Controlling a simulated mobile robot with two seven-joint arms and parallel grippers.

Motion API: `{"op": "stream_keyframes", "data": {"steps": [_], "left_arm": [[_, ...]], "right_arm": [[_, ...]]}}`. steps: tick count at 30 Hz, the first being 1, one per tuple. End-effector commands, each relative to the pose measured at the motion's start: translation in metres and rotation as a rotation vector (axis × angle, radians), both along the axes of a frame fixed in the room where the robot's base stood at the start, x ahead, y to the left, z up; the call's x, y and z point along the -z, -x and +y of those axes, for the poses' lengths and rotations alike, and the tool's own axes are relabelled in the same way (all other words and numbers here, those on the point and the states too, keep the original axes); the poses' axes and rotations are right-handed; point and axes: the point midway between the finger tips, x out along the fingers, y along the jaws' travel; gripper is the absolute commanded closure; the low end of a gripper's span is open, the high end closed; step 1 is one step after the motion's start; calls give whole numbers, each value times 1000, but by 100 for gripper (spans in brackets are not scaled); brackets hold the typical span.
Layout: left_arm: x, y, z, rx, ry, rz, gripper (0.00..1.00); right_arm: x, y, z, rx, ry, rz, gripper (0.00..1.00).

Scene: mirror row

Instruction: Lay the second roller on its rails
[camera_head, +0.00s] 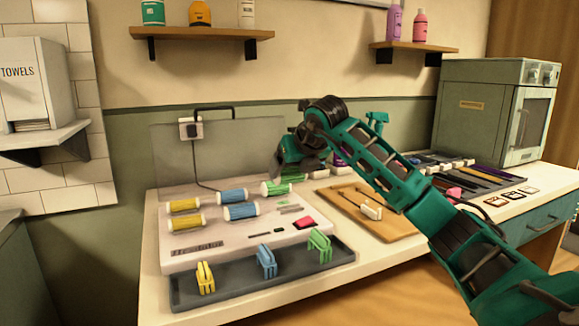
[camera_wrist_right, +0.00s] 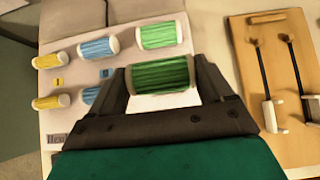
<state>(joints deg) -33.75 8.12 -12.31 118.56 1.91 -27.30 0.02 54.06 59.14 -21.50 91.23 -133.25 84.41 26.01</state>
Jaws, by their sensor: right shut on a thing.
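My right gripper (camera_head: 288,168) is over the back right of the white station (camera_head: 170,262). In the right wrist view my right gripper (camera_wrist_right: 160,82) is shut on a dark green roller (camera_wrist_right: 160,73) with white ends. In the head view the arm partly hides this roller (camera_head: 293,177). A lighter green roller (camera_wrist_right: 160,35) lies on the station just beyond it; it also shows in the head view (camera_head: 277,188). Two yellow rollers (camera_head: 184,205) and two blue rollers (camera_head: 233,195) lie in pairs to the left. My left gripper is not in view.
A dark tray (camera_head: 235,292) in front holds yellow (camera_head: 205,277), blue (camera_head: 266,260) and green (camera_head: 320,245) clip-like pieces. A wooden board (camera_head: 390,233) with two hooked tools lies right of the station. A teal oven-like cabinet (camera_head: 485,110) stands at the back right.

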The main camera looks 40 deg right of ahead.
Motion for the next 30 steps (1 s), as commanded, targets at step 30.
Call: {"op": "stream_keyframes", "data": {"steps": [30], "left_arm": [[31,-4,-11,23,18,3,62]], "right_arm": [[61,0,0,-1,1,0,51]]}}
